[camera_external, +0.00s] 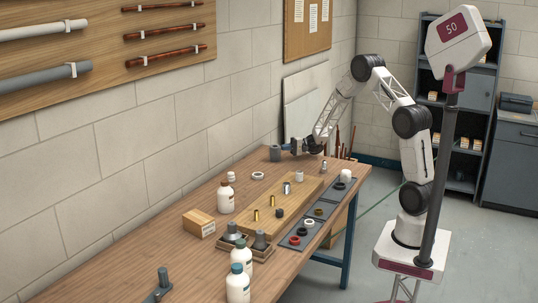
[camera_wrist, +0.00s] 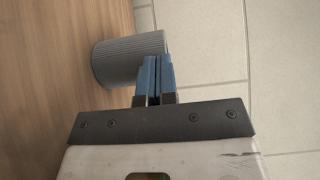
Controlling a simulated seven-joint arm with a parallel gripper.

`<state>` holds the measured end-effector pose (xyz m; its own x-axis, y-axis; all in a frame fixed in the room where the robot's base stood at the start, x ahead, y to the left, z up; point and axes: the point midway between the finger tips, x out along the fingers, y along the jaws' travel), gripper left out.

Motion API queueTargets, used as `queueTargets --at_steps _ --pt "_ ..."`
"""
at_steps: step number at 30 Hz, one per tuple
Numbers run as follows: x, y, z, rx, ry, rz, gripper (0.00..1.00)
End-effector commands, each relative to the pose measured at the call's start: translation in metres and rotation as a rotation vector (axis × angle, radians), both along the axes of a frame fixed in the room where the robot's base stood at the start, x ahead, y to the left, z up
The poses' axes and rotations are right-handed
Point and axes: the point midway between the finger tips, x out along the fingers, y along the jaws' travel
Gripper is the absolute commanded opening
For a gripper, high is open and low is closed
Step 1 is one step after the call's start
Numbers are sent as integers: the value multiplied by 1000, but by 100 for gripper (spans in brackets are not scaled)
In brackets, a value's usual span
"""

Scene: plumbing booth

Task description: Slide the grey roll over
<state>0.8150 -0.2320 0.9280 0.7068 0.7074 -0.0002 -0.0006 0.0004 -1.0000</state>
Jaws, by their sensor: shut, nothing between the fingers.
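The grey roll (camera_external: 275,153) stands upright on the wooden bench (camera_external: 190,222) near its far end, close to the wall. In the wrist view the grey roll (camera_wrist: 128,60) is a ribbed grey cylinder just beyond and to the left of my fingers. My gripper (camera_external: 287,147) is low over the bench at the roll's right side. In the wrist view my gripper (camera_wrist: 155,62) has its two blue fingers shut together with nothing between them. The fingertips overlap the roll's edge in that view; I cannot tell whether they touch it.
A wooden board (camera_external: 262,208) with small fittings lies in the middle of the bench. A dark tray (camera_external: 288,240) with rings runs along the front edge. White bottles (camera_external: 225,199) and a small wooden box (camera_external: 198,222) stand nearer. A white ring (camera_external: 258,176) lies nearer than the roll.

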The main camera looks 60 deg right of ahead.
Motion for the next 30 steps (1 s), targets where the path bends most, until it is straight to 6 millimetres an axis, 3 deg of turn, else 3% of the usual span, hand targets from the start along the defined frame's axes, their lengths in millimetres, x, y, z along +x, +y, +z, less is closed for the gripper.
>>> queueTargets --at_steps 5,30 --pt "0 35 0 -1 -1 3 0" --pt "0 33 0 -1 -1 -1 0"
